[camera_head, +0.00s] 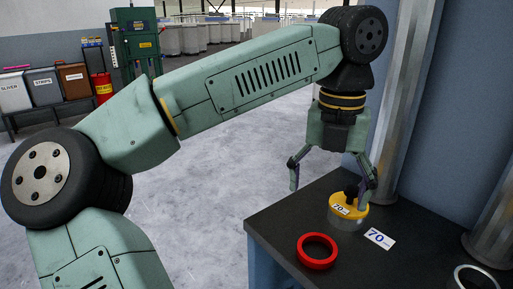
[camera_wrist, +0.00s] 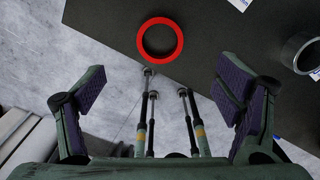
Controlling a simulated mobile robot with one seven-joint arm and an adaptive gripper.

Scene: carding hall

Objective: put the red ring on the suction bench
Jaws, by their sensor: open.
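The red ring (camera_head: 316,265) lies flat on a dark bench top (camera_head: 275,221), near its left edge. It also shows whole at the top of the wrist view (camera_wrist: 180,40), ahead of the fingers. My gripper (camera_head: 330,190) is open, with its fingers wide apart and nothing held. In the head view it is above and behind the ring; in the wrist view the fingers (camera_wrist: 162,88) are apart from the ring. The right finger overlaps a yellow-topped weight in the head view; I cannot tell if they touch. No label shows which bench is the suction bench.
The yellow-topped weight (camera_head: 344,222) stands behind the ring. A card marked 70 (camera_head: 380,238) lies beside it, and a silver ring (camera_head: 460,277) is at the right. Metal pipes (camera_head: 402,95) rise beyond the bench. Bins (camera_head: 45,87) and a green cabinet (camera_head: 137,42) stand across open floor.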

